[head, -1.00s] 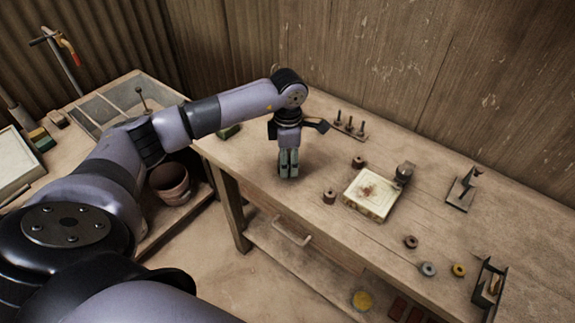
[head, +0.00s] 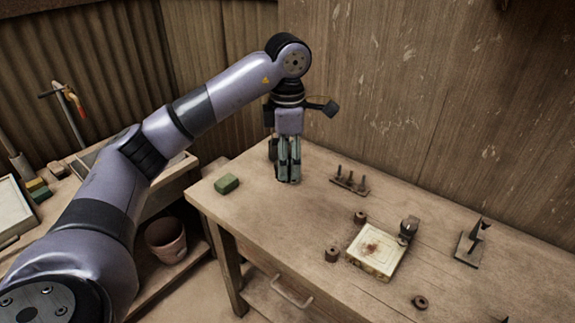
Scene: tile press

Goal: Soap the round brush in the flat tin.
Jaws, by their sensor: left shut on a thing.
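My left gripper (head: 289,181) points straight down over the back left of the workbench, its fingers close together. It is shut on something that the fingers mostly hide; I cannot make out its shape. A small dark shape (head: 272,150) shows beside the fingers; I cannot tell whether it is held or stands behind. A flat, square, cream-coloured box (head: 384,263) with a reddish-brown stain on top, possibly the flat tin, lies right of the gripper and well apart from it. I cannot clearly identify the round brush. My right gripper is not in view.
A dark upright fitting (head: 409,229) stands at the box's back right corner. A small rack with pegs (head: 350,181) is near the wall. Dark spools (head: 331,254) lie around the box. A green block (head: 227,184) is at the left. A dark stand (head: 470,245) is at right.

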